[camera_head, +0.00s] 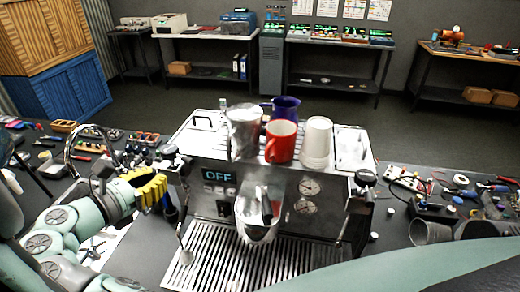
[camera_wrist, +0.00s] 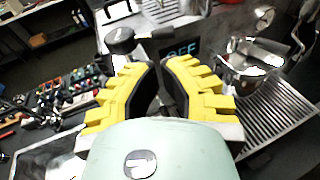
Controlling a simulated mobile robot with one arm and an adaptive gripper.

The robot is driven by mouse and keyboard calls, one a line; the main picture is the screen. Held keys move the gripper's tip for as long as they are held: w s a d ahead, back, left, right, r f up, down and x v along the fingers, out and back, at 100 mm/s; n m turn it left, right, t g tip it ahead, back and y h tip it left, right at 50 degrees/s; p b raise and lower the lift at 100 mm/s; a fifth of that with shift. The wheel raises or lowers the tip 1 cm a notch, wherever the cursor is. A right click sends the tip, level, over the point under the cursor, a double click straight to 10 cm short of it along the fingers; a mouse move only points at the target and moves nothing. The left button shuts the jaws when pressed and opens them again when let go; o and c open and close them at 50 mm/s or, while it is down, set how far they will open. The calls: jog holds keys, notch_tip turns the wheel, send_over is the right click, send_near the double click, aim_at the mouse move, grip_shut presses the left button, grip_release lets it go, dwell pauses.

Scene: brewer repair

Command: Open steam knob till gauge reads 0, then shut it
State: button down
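The espresso machine (camera_head: 270,180) stands on the bench with its display (camera_head: 218,175) reading OFF. A black knob (camera_head: 168,150) sits at its left end; it also shows in the wrist view (camera_wrist: 120,40), just past the left fingertip. A second black knob (camera_head: 366,178) is at the right end. Two round gauges, an upper one (camera_head: 309,187) and a lower one (camera_head: 305,206), are on the front; their needles are too small to read. My gripper (camera_head: 160,184) has yellow fingers and is beside the machine's left front, below the left knob. In the wrist view, its fingertips (camera_wrist: 160,68) are slightly apart with nothing between them.
A red mug (camera_head: 281,142), a white cup (camera_head: 317,142), a metal pitcher (camera_head: 244,130) and a blue jug (camera_head: 287,107) stand on the machine's top. A portafilter (camera_head: 259,215) hangs in front above the slatted drip tray (camera_head: 225,265). Tools clutter the bench on both sides.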

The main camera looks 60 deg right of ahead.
jog(key=d+f+p, duration=0.1)
jog(key=d+p, duration=0.2)
jog(key=d, duration=0.3)
jog(key=shift+w+d, duration=0.15)
jog(key=shift+d, duration=0.1)
jog(key=shift+f, duration=0.1)
jog(key=shift+p, duration=0.3)
jog(key=shift+s+d+n+t+y+p, duration=0.15)
jog(key=shift+d+n+t+p, duration=0.2)
jog(key=shift+n+t+p, duration=0.45)
jog(key=shift+s+d+n+t+y+p, duration=0.15)
jog(key=shift+d+n+t+p, duration=0.35)
jog(key=shift+t, duration=0.6)
jog(key=shift+w+a, duration=0.1)
jog(key=shift+a, duration=0.05)
